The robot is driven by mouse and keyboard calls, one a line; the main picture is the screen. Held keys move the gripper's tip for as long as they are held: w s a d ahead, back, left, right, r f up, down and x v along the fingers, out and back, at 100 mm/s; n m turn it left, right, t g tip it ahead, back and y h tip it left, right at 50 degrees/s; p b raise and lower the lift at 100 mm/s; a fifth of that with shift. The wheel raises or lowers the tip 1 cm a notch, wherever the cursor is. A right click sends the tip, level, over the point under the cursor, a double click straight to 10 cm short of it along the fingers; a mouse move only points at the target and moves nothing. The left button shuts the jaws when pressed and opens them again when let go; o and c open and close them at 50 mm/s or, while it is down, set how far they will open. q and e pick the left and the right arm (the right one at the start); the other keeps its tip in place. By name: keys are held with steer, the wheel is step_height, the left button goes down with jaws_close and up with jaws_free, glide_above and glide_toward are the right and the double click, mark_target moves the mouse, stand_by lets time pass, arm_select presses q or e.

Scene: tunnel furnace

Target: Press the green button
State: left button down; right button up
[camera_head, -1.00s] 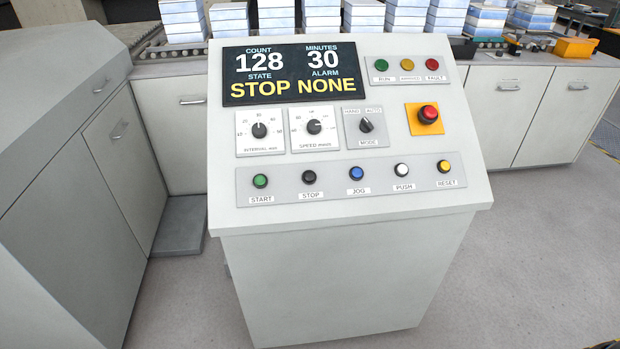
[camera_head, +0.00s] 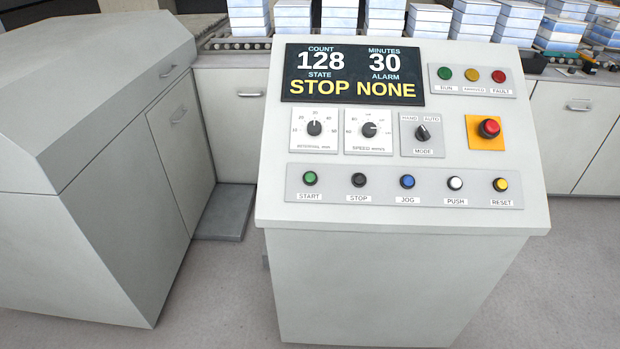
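The green button (camera_head: 310,178), labelled START, is at the left end of a row of buttons on the sloped top of a light grey control console (camera_head: 375,280). To its right are the black STOP button (camera_head: 359,180), the blue JOG button (camera_head: 407,181), the white PUSH button (camera_head: 455,183) and the yellow RESET button (camera_head: 500,184). A green RUN lamp (camera_head: 444,74) is at the upper right. The display (camera_head: 353,75) reads count 128, minutes 30, state STOP, alarm NONE. Neither gripper is in view.
A red emergency button (camera_head: 489,127) on a yellow plate, two dials and a mode switch (camera_head: 422,133) are also on the panel. A grey cabinet (camera_head: 90,120) stands close on the left. Stacks of white-blue boxes (camera_head: 384,18) line the back. Floor in front looks clear.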

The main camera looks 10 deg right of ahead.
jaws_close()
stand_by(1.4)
